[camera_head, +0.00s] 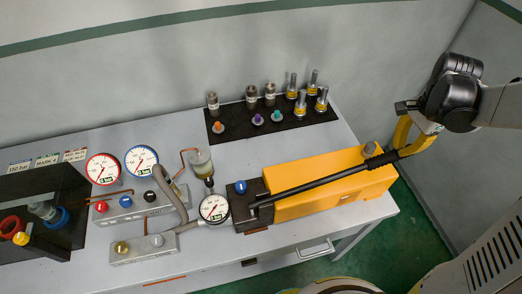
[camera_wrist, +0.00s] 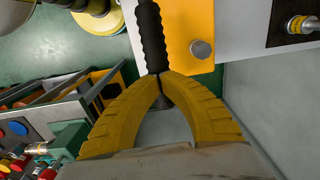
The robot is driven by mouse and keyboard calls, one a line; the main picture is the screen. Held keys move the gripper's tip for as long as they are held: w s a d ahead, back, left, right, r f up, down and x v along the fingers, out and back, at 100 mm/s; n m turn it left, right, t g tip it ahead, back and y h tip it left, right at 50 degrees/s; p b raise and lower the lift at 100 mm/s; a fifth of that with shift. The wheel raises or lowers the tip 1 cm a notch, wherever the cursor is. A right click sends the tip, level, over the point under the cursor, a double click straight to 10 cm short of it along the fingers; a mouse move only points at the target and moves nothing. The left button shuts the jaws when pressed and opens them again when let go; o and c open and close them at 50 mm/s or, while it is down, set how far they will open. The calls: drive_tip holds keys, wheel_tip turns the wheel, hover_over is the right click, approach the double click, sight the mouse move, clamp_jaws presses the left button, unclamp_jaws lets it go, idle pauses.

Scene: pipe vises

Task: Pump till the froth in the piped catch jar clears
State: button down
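The catch jar (camera_head: 200,162) is a small clear jar with a copper pipe beside it, standing behind the round gauge by the pump. Its contents look pale and yellowish; froth is too small to make out. The yellow hand pump (camera_head: 325,184) lies on the bench with its long black lever (camera_head: 320,184) slanting up to the right. My gripper (camera_head: 407,147) is at the lever's outer end. In the wrist view its yellow fingers (camera_wrist: 160,77) close around the ribbed black handle (camera_wrist: 152,38). The jar is not visible in the wrist view.
A red-rimmed gauge (camera_head: 103,169), a blue-rimmed gauge (camera_head: 141,161) and a smaller gauge (camera_head: 214,208) stand left of the pump. A black mat (camera_head: 233,126) with several fittings lies behind. A dark vise block (camera_head: 30,190) is far left. The wall is close behind the bench.

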drive_tip(key=r+p, duration=0.1)
drive_tip(key=r, duration=0.1)
drive_tip(key=a+r+p, duration=0.1)
drive_tip(key=r+p, duration=0.1)
drive_tip(key=r, duration=0.1)
drive_tip(key=a+r+p, duration=0.1)
drive_tip(key=r+p, duration=0.1)
drive_tip(key=shift+s+r, duration=0.15)
drive_tip(key=shift+s, duration=0.2)
drive_tip(key=shift+d, duration=0.1)
drive_tip(key=shift+w+d+f+b, duration=0.1)
drive_tip(key=shift+d+f+b, duration=0.15)
drive_tip(key=shift+f+b, duration=0.7)
drive_tip(key=shift+w+d+f+b, duration=0.1)
drive_tip(key=shift+d+f+b, duration=0.1)
drive_tip(key=shift+f+b, duration=0.7)
drive_tip(key=shift+w+d+f+b, duration=0.1)
drive_tip(key=shift+d+f+b, duration=0.15)
drive_tip(key=shift+f+b, duration=0.7)
drive_tip(key=shift+f, duration=0.4)
drive_tip(key=shift+w+d+f+b, duration=0.1)
drive_tip(key=shift+d+f+b, duration=0.15)
drive_tip(key=shift+f+b, duration=0.7)
drive_tip(key=shift+w+d+f+b, duration=0.1)
drive_tip(key=shift+d+f+b, duration=0.1)
drive_tip(key=shift+f+b, duration=0.75)
drive_tip(key=shift+f, duration=0.3)
